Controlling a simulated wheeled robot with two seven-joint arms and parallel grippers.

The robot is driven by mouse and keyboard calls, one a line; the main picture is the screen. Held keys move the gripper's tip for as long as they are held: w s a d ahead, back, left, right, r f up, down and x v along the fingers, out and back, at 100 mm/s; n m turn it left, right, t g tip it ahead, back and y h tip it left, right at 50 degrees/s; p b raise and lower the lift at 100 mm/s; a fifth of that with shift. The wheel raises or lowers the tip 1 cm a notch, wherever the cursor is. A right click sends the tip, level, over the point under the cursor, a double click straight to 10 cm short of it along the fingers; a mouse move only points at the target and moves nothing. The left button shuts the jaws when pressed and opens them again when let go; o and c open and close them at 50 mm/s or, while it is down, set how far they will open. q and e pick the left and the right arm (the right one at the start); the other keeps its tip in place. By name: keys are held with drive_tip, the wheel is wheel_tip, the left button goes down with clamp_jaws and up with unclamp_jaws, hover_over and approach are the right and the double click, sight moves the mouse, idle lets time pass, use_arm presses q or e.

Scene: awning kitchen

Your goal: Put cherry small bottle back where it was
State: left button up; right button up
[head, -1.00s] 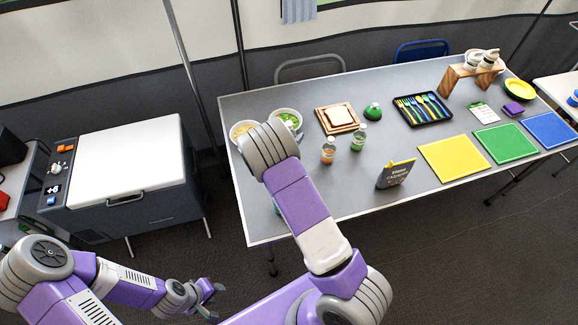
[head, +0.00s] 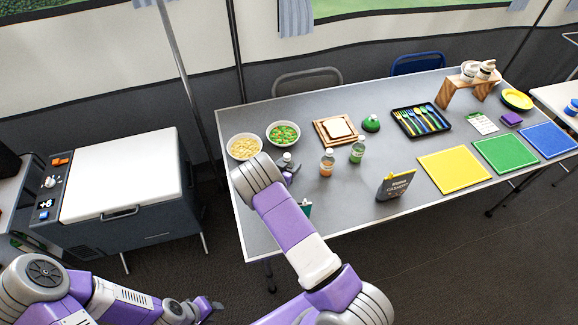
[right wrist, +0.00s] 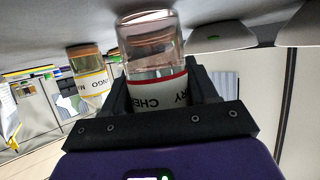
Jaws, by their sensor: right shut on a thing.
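The cherry small bottle (right wrist: 157,95) is clear glass with a red-edged white label, held between the black fingers of my right gripper (right wrist: 160,78) in the right wrist view. In the head view the bottle's pale cap (head: 287,157) shows beside my right gripper (head: 289,171), at the table's left part. I cannot tell whether its base touches the table. An orange mango bottle (head: 327,163) stands to its right, and also shows in the right wrist view (right wrist: 90,80). A green bottle (head: 357,152) stands further right. My left gripper (head: 207,307) is low, off the table; its opening is unclear.
A cereal bowl (head: 244,147) and a salad bowl (head: 283,133) stand behind the right gripper. A bread board (head: 336,129), a cutlery tray (head: 421,120) and a dark sign (head: 394,185) are to the right. A white-lidded cooler (head: 120,176) stands left of the table.

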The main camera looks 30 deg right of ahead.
drive_tip(key=shift+f, duration=0.2)
drive_tip(key=o, duration=1)
drive_tip(key=shift+r, duration=0.1)
drive_tip(key=shift+r, duration=0.2)
drive_tip(key=p+v, duration=0.1)
drive_tip(key=v, duration=1.1)
drive_tip(key=shift+f+p, duration=0.1)
drive_tip(key=shift+p, duration=0.25)
